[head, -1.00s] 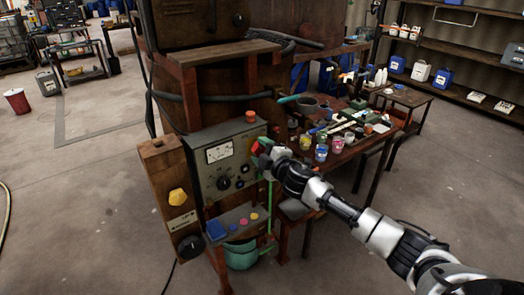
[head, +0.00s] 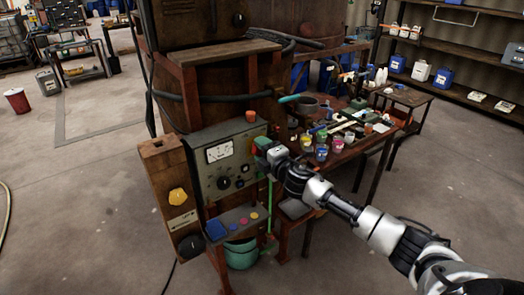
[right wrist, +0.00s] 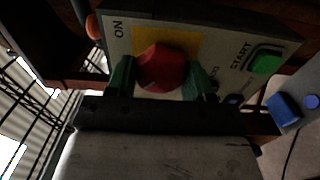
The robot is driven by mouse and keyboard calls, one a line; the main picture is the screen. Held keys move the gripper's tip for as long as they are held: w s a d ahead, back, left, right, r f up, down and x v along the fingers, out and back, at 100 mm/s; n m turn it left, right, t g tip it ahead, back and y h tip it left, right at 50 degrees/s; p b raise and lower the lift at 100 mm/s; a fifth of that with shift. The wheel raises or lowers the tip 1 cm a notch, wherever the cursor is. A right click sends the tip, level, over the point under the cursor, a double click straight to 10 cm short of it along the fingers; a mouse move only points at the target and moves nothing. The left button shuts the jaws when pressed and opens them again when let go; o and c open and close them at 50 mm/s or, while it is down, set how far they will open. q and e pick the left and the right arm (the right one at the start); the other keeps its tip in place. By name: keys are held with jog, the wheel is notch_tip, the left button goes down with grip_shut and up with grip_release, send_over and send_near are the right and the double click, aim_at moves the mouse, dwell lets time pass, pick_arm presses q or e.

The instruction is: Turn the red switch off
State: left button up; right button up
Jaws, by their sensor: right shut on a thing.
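The red switch (right wrist: 162,68) is a round red knob on a yellow plate of the control panel (right wrist: 225,30). An "ON" label shows to its upper left in the right wrist view. My right gripper (right wrist: 161,78) has its green fingertips on either side of the knob and is shut on it. In the head view my right gripper (head: 262,148) is at the right edge of the grey panel (head: 207,185) and the knob is hidden there. My left gripper is in neither view.
A green START button (right wrist: 265,62) and a blue button (right wrist: 284,107) lie right of the knob in the wrist view. An orange knob (head: 250,116) sits atop the panel. A table with paint pots (head: 321,152) stands close to the right. The floor at left is open.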

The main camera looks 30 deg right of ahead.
jog(key=o, duration=0.9)
jog(key=shift+s, duration=0.1)
jog(key=shift+s+d+b, duration=0.2)
jog(key=shift+s+b, duration=0.75)
jog(key=shift+s, duration=1.75)
jog(key=shift+s+d+b, duration=0.2)
jog(key=shift+s+b, duration=0.7)
jog(key=shift+s, duration=1.75)
